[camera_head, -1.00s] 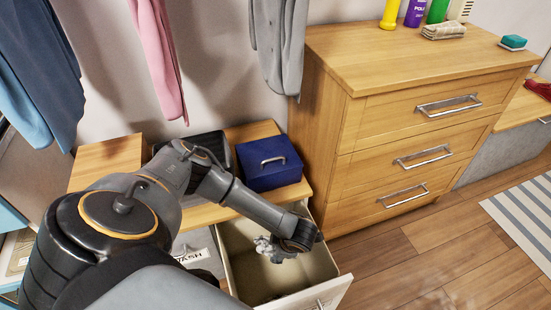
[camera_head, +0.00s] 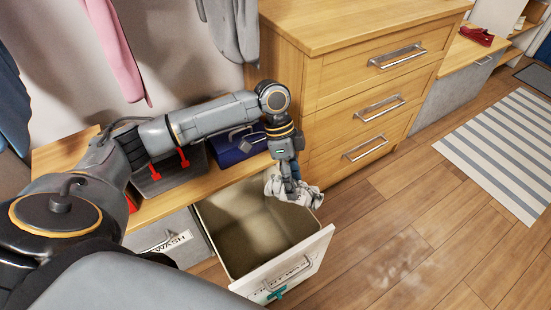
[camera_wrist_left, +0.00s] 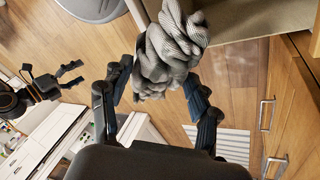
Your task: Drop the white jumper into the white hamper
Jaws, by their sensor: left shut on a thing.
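The white jumper (camera_head: 306,195), a crumpled pale grey-white bundle, hangs from my left gripper (camera_head: 288,184). In the left wrist view the jumper (camera_wrist_left: 172,45) is bunched between the two dark fingers of the left gripper (camera_wrist_left: 160,82). The white hamper (camera_head: 318,250) is a pulled-out bin with a beige inside and a handle on its front. Its visible inside looks empty. The jumper is above the hamper's back right rim, partly to the right of the opening. My right gripper (camera_wrist_left: 70,77) shows at the left of the wrist view, with its fingers apart and empty.
A wooden chest of drawers (camera_head: 340,85) stands right behind the left gripper. A blue box (camera_head: 228,152) sits on the wooden top behind the hamper. A grey-fronted bin (camera_head: 188,240) is left of the hamper. Clothes hang above.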

